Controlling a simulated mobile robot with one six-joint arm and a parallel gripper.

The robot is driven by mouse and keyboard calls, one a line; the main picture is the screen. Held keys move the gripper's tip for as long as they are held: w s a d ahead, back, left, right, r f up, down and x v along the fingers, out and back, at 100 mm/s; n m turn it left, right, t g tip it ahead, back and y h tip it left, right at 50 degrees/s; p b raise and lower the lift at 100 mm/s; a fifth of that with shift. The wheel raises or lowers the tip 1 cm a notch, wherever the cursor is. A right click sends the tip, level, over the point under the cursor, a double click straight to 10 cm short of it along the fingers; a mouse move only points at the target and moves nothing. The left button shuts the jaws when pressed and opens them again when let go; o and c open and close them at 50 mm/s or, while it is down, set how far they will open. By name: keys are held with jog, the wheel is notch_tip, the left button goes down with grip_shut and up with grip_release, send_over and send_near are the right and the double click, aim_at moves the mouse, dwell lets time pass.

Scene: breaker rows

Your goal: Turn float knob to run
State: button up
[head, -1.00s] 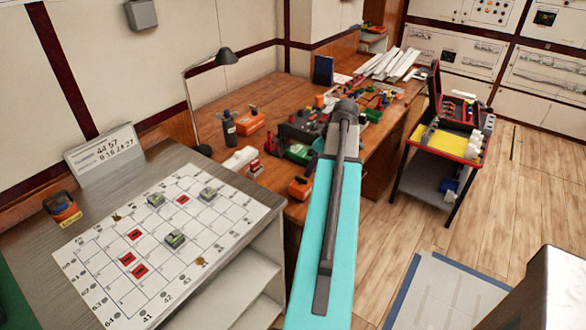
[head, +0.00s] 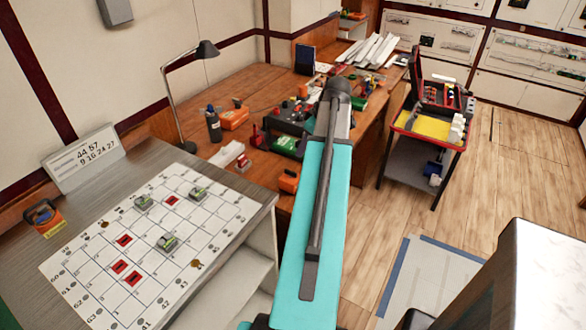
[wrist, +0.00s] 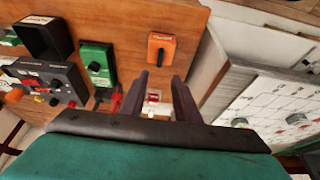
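My gripper (wrist: 158,95) is open and empty in the wrist view, its two dark fingers apart above the wooden workbench. An orange box with a black knob (wrist: 160,47) lies beyond the fingertips. A green box with a black knob (wrist: 97,64) is left of it. The label on each is too small to read, so I cannot tell which is the float knob or where it points. In the head view an orange box (head: 288,180) is at the bench's near edge and another (head: 235,117) stands further back.
A grey cabinet (head: 85,195) holds a white grid sheet (head: 150,285) with red and green-grey pieces. A desk lamp (head: 207,50) and a dark bottle (head: 213,125) stand on the bench. A tool cart (head: 410,150) is at right; the wooden floor around it is open.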

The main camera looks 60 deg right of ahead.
aim_at(291, 171)
jog(key=shift+p+x, duration=1.5)
jog(key=shift+x, duration=5.05)
jog(key=shift+s, duration=0.1)
grip_shut()
